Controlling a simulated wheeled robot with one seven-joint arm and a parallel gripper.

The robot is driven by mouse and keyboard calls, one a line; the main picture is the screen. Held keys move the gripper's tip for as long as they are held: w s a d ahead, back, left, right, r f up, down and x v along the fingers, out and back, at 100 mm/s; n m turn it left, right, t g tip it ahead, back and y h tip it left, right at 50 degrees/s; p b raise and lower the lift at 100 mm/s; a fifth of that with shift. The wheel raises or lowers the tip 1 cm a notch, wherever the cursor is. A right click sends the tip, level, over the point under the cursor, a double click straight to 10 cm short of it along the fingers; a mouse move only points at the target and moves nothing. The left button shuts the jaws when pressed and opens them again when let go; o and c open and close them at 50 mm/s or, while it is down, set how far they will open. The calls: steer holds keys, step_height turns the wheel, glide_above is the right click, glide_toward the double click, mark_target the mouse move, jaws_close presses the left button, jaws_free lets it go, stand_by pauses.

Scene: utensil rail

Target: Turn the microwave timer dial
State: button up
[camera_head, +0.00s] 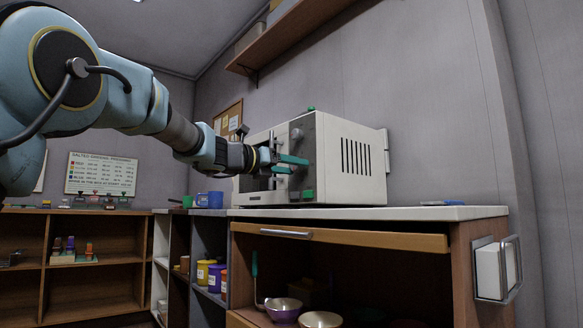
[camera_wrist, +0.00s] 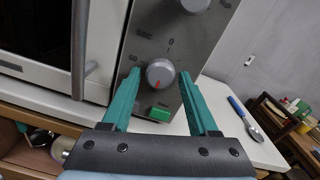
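The white microwave (camera_head: 355,165) stands on the counter with a grey control panel facing left in the head view. In the wrist view the lower round dial (camera_wrist: 160,73) is grey with a red mark near its lower edge, and "0", "SEC" and "60" are printed around it. A second grey knob sits above it, seen in the wrist view (camera_wrist: 194,4) and the head view (camera_head: 297,135). My gripper (camera_wrist: 159,76) is open, its teal fingers on either side of the lower dial. I cannot tell whether they touch it. My gripper (camera_head: 298,165) hides that dial in the head view.
A green button (camera_wrist: 160,112) lies below the dial, close to my fingers. The microwave door handle (camera_wrist: 80,50) is left of the panel. A blue-handled spoon (camera_wrist: 245,119) lies on the counter (camera_head: 420,213). Blue mugs (camera_head: 209,200) stand left of the microwave.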

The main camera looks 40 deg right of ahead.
steer(key=shift+o, duration=0.7)
steer(key=a+p, duration=0.1)
steer(key=a, duration=1)
steer(key=shift+w, duration=0.15)
